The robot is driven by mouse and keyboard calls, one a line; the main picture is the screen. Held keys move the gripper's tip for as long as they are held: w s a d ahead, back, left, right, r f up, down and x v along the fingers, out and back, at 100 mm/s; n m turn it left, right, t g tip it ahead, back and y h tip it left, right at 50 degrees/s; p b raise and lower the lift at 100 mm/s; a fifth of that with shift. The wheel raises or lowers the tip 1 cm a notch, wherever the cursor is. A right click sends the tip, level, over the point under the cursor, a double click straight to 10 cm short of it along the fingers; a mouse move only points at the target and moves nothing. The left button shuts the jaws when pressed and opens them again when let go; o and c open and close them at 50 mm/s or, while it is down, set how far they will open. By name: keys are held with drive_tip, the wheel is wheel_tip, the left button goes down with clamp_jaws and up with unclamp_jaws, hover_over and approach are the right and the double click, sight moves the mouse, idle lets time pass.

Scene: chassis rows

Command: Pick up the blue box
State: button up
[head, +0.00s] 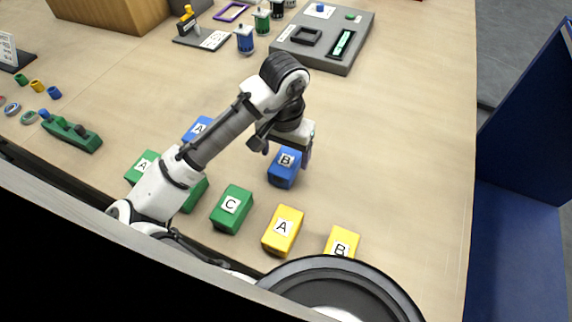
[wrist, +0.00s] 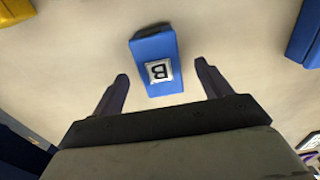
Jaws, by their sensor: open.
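A blue box labelled B (head: 284,170) lies on the table under my gripper in the head view. In the wrist view the blue B box (wrist: 155,55) sits ahead of and between the two open fingers of my gripper (wrist: 162,85), with its white label showing and space on both sides. Nothing is held. A second blue box, labelled A (head: 198,128), stands to the left, partly hidden behind my arm. A blue box (wrist: 304,35) also shows at the right edge of the wrist view, its label out of sight.
Green boxes A (head: 143,166) and C (head: 232,210), another green box mostly hidden by my arm, and yellow boxes A (head: 283,230) and B (head: 342,242) line the near side. A grey fixture (head: 345,35) stands at the back. The table right of the blue B box is clear.

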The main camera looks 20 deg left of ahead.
drive_tip(key=shift+w+f, duration=0.15)
drive_tip(key=shift+f, duration=1.7)
clamp_jaws()
drive_tip(key=shift+r, duration=0.1)
